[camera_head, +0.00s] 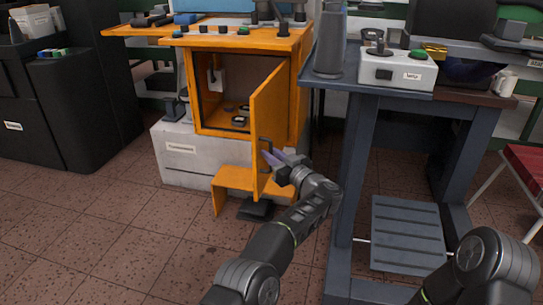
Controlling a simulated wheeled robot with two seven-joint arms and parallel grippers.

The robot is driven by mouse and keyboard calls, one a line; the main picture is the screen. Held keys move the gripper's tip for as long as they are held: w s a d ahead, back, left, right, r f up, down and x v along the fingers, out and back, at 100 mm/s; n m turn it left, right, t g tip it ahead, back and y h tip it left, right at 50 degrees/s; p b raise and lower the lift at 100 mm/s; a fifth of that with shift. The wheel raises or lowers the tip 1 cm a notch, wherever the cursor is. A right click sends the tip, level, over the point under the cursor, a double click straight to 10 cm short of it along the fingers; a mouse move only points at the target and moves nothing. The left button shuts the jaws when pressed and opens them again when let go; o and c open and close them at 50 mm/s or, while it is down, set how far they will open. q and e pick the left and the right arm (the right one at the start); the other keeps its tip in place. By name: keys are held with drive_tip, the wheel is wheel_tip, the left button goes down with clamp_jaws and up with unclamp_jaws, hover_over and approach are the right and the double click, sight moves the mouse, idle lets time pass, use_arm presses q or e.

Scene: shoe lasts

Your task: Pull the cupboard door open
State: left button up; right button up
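The orange cupboard (240,42) stands at the left of centre. Its door (272,105) is swung well open toward me, hinged on the right side, so the dark inside shows with a few small items in it. A dark handle (264,146) sits on the door's outer face near its free edge. My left gripper (272,158) is right at the handle, its purplish fingers pointing left toward the door. Whether the fingers close around the handle is too small to tell. Only part of my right arm shows at the bottom right; its gripper is out of view.
A small orange step (238,180) stands on the floor below the door. A blue-grey workbench (353,170) with a white control box (397,73) stands close to the right. A black cabinet (62,110) is at the left. Tiled floor at the lower left is clear.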

use_arm(q)
drive_tip(key=shift+o, duration=1.3)
drive_tip(key=shift+a+r, duration=0.1)
drive_tip(key=shift+r, duration=0.15)
drive_tip(key=shift+s, duration=0.1)
drive_tip(key=shift+f, duration=0.2)
drive_tip(key=p+v, duration=0.4)
drive_tip(key=v, duration=0.3)
drive_tip(key=shift+s+d, duration=0.25)
